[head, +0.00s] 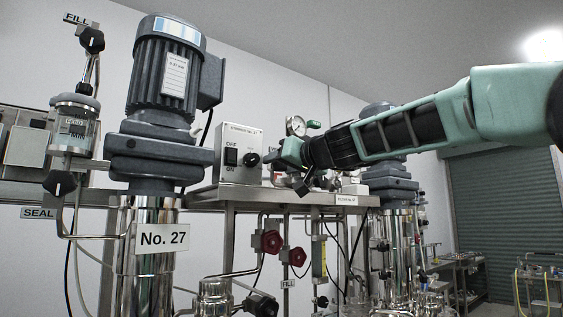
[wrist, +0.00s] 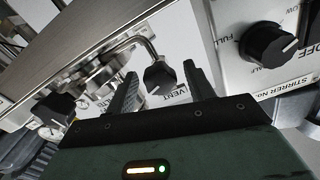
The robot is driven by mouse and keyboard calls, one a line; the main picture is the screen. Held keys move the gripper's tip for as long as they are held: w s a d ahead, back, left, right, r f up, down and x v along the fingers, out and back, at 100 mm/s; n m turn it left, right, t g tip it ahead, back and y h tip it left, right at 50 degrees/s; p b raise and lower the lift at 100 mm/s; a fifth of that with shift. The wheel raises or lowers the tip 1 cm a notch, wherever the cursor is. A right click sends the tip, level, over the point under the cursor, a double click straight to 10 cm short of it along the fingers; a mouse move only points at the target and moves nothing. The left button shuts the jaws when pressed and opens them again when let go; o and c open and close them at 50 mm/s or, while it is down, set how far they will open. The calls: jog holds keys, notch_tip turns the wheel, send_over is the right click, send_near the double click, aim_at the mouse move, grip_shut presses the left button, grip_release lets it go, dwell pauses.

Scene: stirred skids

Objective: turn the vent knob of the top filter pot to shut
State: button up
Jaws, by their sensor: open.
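The black vent knob (wrist: 160,77) is in the middle of the wrist view, at the end of a bent steel pipe. A white plate under it reads VENT. A pale line marks the knob's face. My gripper (wrist: 159,72) is open, with one dark finger on each side of the knob in the picture and a visible gap on both sides. I cannot tell how deep the knob sits between the fingers. In the head view my gripper (head: 289,162) is beside the stirrer control box, and the vent knob cannot be made out there. The filter pot's body is not clear.
The stirrer box (head: 240,153) with a dial (wrist: 268,44) stands close to the right in the wrist view. Another black knob (wrist: 55,108) is at left. A pressure gauge (head: 296,125) stands behind my gripper. Red handwheels (head: 271,241) sit below the shelf.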

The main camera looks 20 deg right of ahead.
jog(key=shift+w+a, duration=0.1)
jog(key=shift+w, duration=0.1)
jog(key=c, duration=1)
